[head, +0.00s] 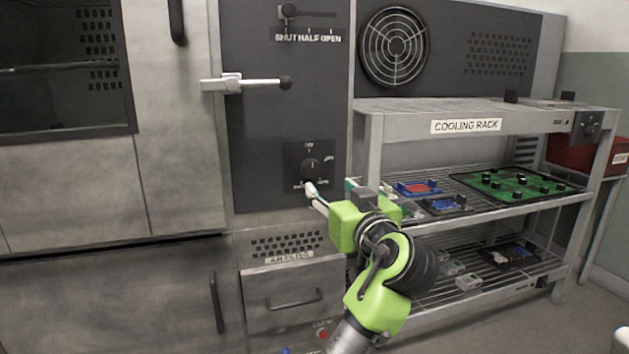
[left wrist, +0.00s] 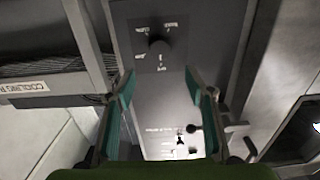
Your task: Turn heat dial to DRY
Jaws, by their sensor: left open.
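The heat dial is a round black knob (head: 310,170) on a dark square plate, low on the grey oven panel, with small white labels around it. The labels are too small to read surely, and I cannot tell where the knob points. My left gripper (head: 331,187) is open and empty, just below and to the right of the knob. In the left wrist view the knob (left wrist: 158,45) shows upside down, beyond the open teal-padded fingertips (left wrist: 160,85) and apart from them. My right gripper is not in view.
A lever handle (head: 245,84) sticks out above the dial, below a SHUT/HALF/OPEN slider (head: 289,11). A drawer (head: 292,298) is below. A cooling rack (head: 400,125) with trays and boards stands close on the right. The panel left of the dial is clear.

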